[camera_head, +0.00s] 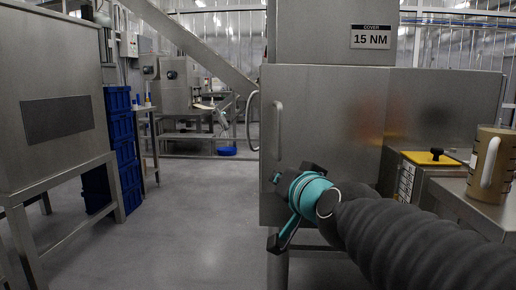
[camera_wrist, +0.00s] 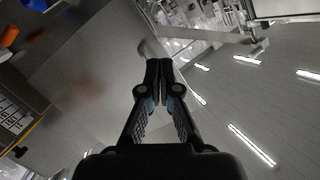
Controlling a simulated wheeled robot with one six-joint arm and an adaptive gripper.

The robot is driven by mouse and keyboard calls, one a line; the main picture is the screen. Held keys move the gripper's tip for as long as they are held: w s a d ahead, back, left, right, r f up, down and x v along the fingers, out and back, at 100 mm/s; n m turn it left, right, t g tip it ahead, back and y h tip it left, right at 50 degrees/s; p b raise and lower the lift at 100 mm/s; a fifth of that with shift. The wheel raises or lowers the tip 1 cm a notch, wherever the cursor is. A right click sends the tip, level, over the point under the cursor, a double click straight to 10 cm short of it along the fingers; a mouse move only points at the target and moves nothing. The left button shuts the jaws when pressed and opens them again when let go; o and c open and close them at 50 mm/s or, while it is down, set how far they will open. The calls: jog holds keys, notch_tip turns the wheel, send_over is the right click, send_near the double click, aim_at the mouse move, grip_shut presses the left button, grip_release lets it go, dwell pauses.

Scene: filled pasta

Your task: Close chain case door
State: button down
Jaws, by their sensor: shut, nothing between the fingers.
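The steel door panel (camera_head: 325,140) stands at the centre right in the head view, below the plate marked 15 NM. A vertical bar handle (camera_head: 278,130) is near its left edge. I cannot tell for sure how far the door stands open. My gripper (camera_wrist: 158,82) is shut and empty. In the head view its teal and black wrist is in front of the door's lower left part, below the handle. In the wrist view the door panel (camera_wrist: 85,75) fills the left side, and a pale blurred piece, perhaps the handle, shows just beyond the fingertips. Contact is not visible.
At the right are a yellow-topped box (camera_head: 432,158) and a brown jug (camera_head: 491,165) on a steel surface. Blue crates (camera_head: 121,145) and a steel machine (camera_head: 55,100) stand at the left. The grey floor (camera_head: 195,215) between them and the door is clear.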

jog(key=w+a+r+m+t+h+b, duration=0.3)
jog(key=w+a+r+m+t+h, duration=0.25)
jog(key=r+m, duration=0.45)
jog(key=m+g+h+b, duration=0.3)
jog(key=m+g+h, duration=0.2)
jog(key=m+h, duration=0.6)
send_near(265, 137)
jog(key=w+d+m+y, duration=0.1)
jog(key=w+d+y, duration=0.1)
jog(key=w+d, duration=0.15)
jog(key=shift+w+d+r+h, duration=0.25)
jog(key=shift+w+r, duration=0.2)
jog(key=shift+w, duration=0.25)
